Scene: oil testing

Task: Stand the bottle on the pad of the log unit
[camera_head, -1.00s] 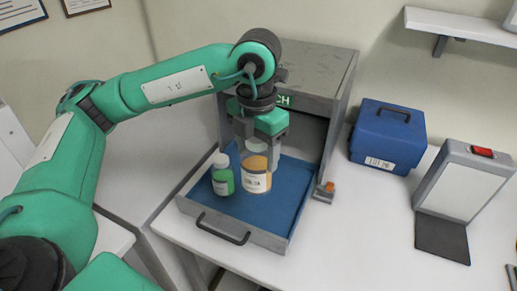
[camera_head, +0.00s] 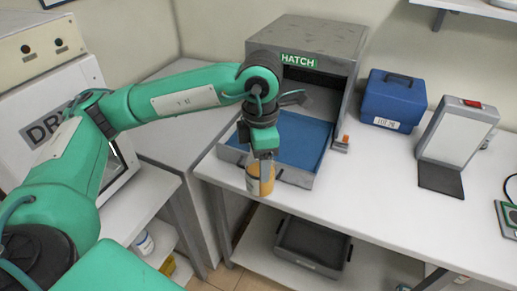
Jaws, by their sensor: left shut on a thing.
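My left gripper (camera_head: 264,172) points down and is shut on a bottle (camera_head: 256,181) with amber contents and a pale label. It holds the bottle in front of the hatch drawer, near the table's front edge; the fingers cover part of it. A grey upright unit (camera_head: 468,137) with a white panel and red top light stands at the right, with a flat dark pad (camera_head: 441,180) at its foot. The pad is bare. It looks like the log unit, though no label reads so. My right gripper is not in view.
The grey HATCH box (camera_head: 345,40) stands behind, its blue-lined drawer (camera_head: 300,143) pulled out. A blue case (camera_head: 391,101) stands between the hatch and grey unit. A green-topped device (camera_head: 508,217) is cut off at the right edge. The white table (camera_head: 385,220) is clear in front.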

